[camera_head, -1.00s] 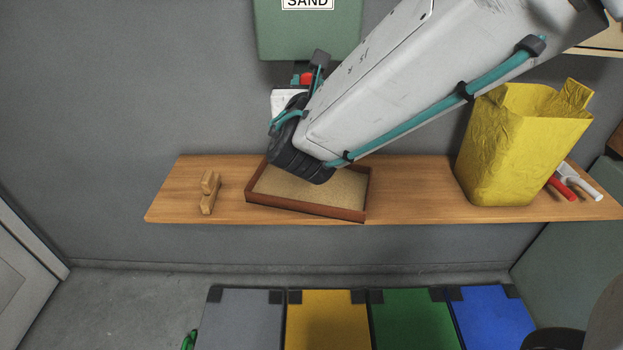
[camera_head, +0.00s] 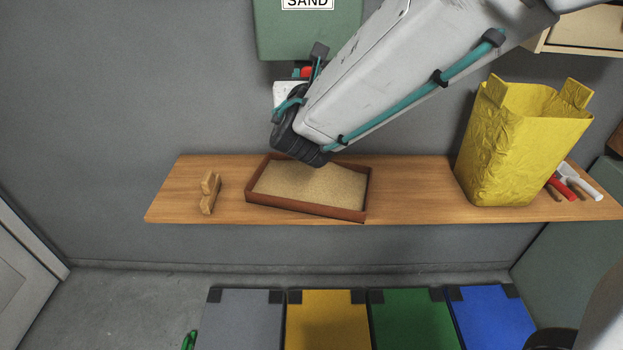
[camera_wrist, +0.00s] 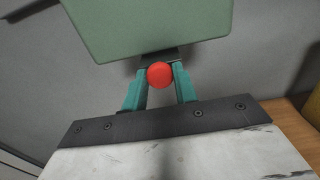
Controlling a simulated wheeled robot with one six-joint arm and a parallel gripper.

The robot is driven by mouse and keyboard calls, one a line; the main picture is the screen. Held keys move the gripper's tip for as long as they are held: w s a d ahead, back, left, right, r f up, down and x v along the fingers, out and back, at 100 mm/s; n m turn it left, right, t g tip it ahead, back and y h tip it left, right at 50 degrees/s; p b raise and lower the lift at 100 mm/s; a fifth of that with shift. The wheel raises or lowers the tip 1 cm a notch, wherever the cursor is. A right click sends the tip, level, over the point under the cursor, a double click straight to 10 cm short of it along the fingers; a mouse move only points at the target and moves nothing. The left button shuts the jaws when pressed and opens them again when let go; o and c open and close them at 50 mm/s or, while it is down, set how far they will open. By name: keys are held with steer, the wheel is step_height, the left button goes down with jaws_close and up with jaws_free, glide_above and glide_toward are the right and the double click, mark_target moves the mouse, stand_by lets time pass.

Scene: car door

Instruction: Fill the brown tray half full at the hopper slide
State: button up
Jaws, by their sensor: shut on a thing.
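The brown tray (camera_head: 340,213) lies on the wooden shelf, holding a broad layer of pale sand (camera_head: 315,186). My arm covers part of its back edge, and the exact fill level is hard to judge. The green hopper (camera_head: 305,35), labelled SAND, hangs on the wall above the tray. The red knob (camera_head: 306,72) of its slide shows just below it. In the wrist view, my gripper (camera_wrist: 160,72) is shut on the red knob (camera_wrist: 159,76), with a teal finger on either side. The hopper's outlet is mostly hidden behind my arm.
A wooden block piece (camera_head: 209,193) lies left of the tray on the shelf (camera_head: 415,190). A yellow bag (camera_head: 520,145) and red- and white-handled tools (camera_head: 575,183) are at the right. Coloured bins or mats (camera_head: 328,320) line the floor in front.

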steer(key=o, duration=0.5)
steer(key=shift+w, duration=0.3)
steer(key=o, duration=0.9)
steer(key=shift+s, duration=0.1)
steer(key=s, duration=0.8)
steer(key=shift+a, duration=0.15)
